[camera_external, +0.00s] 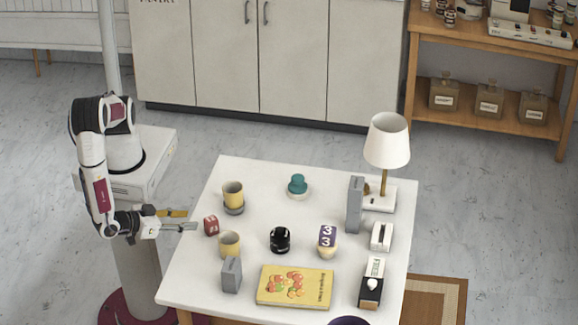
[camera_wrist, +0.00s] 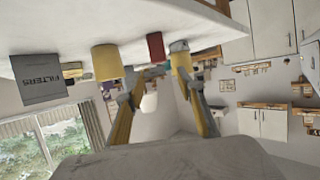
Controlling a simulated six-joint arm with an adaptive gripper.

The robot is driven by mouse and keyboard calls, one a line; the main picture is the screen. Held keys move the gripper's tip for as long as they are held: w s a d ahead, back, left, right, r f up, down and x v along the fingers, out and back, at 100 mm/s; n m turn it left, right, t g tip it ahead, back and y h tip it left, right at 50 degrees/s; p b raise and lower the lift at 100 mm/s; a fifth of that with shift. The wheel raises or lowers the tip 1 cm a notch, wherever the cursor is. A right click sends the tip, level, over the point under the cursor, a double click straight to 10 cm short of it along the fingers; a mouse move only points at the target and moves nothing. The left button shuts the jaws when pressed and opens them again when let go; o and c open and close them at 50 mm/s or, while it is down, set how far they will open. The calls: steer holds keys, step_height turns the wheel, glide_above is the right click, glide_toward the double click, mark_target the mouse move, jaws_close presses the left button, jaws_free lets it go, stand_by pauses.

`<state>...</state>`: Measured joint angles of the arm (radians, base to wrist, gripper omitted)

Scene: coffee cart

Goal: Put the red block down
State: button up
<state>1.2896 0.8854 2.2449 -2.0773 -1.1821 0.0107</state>
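The red block (camera_external: 211,225) rests on the white table near its left edge, with pale markings on its side. It also shows in the wrist view (camera_wrist: 155,46), where the table appears at the top. My gripper (camera_external: 192,220) is at the table's left edge, pointing at the block, with a small gap between its fingertips and the block. In the wrist view my gripper (camera_wrist: 160,92) has its two fingers spread apart with nothing held between them.
A grey box (camera_external: 231,275), black jar (camera_external: 280,240) and yellow book (camera_external: 295,286) are nearby. A lamp (camera_external: 386,139) stands at the back right.

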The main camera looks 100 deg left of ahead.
steer(key=shift+v, duration=0.95)
steer(key=shift+d, duration=0.1)
steer(key=w+d+r+m+h, duration=0.1)
steer(key=w+d+r+h, duration=0.5)
steer(key=w+d+h, duration=0.45)
steer(key=w+a+r+m+g+h, duration=0.1)
steer(key=w+r+m+h, duration=0.1)
steer(key=r, duration=0.5)
steer(key=w+a+r+m+h, duration=0.1)
steer(key=w+a+r, duration=0.15)
steer(key=r, duration=0.45)
steer(key=s+a+r+m+g, duration=0.1)
steer(key=s+a+r+m, duration=0.3)
steer(key=s+a+r, duration=0.4)
steer(key=s+a+g+y, duration=0.1)
steer(key=s+a+y, duration=0.1)
steer(key=s+a, duration=0.3)
steer(key=s+a+f+m+y, duration=0.1)
steer(key=s+a, duration=0.5)
steer(key=a, duration=0.7)
steer(key=shift+a+g+y, duration=0.35)
steer(key=shift+g+y, duration=0.05)
steer(key=shift+y, duration=0.15)
